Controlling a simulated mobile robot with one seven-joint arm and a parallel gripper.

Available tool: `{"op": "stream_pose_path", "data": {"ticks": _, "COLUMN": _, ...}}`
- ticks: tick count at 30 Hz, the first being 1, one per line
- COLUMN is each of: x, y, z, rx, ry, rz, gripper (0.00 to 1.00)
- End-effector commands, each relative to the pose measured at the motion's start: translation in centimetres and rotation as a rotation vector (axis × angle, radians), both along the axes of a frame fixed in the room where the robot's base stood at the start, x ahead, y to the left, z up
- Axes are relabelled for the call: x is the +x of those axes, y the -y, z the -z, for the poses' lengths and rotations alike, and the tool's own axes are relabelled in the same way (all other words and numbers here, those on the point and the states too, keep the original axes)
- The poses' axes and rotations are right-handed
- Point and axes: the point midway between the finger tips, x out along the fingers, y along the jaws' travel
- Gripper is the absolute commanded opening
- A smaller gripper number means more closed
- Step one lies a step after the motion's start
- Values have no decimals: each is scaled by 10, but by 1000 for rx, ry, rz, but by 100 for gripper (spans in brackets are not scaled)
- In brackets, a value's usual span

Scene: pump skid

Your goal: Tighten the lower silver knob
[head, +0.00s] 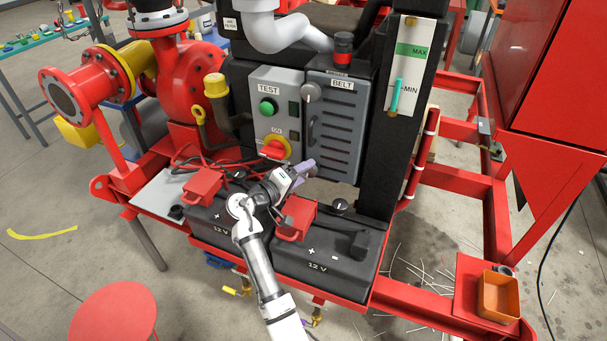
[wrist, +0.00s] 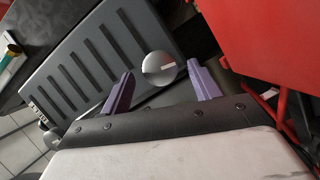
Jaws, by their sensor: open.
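The lower silver knob (wrist: 158,67) shows in the wrist view as a round disc with a light line across its face, at the bottom corner of the grey BELT cover (head: 332,125). My gripper (head: 305,169) is open, with purple fingers at the cover's lower left in the head view. In the wrist view my gripper's (wrist: 160,82) fingers stand one on each side of the knob, with a gap showing on both sides. Whether the fingers reach the knob in depth I cannot tell. The lower knob is hidden behind my gripper in the head view.
An upper silver knob (head: 312,92) sits at the cover's top left. The TEST panel (head: 273,110) with a green button and red switch (head: 274,149) is just left. Two black batteries with red terminal covers (head: 297,218) lie close below my gripper. A black post (head: 388,150) stands right.

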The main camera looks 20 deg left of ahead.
Motion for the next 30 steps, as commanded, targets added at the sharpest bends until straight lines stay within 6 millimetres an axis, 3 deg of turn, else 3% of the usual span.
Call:
{"op": "stream_pose_path", "data": {"ticks": 15, "x": -98, "y": -42, "z": -13, "rx": 3, "ry": 0, "rz": -3, "gripper": 62}}
{"op": "stream_pose_path", "data": {"ticks": 21, "x": -114, "y": -48, "z": -17, "rx": 0, "ry": -1, "rz": 0, "gripper": 62}}
{"op": "stream_pose_path", "data": {"ticks": 30, "x": -117, "y": -49, "z": -18, "rx": 0, "ry": -1, "rz": 1, "gripper": 62}}
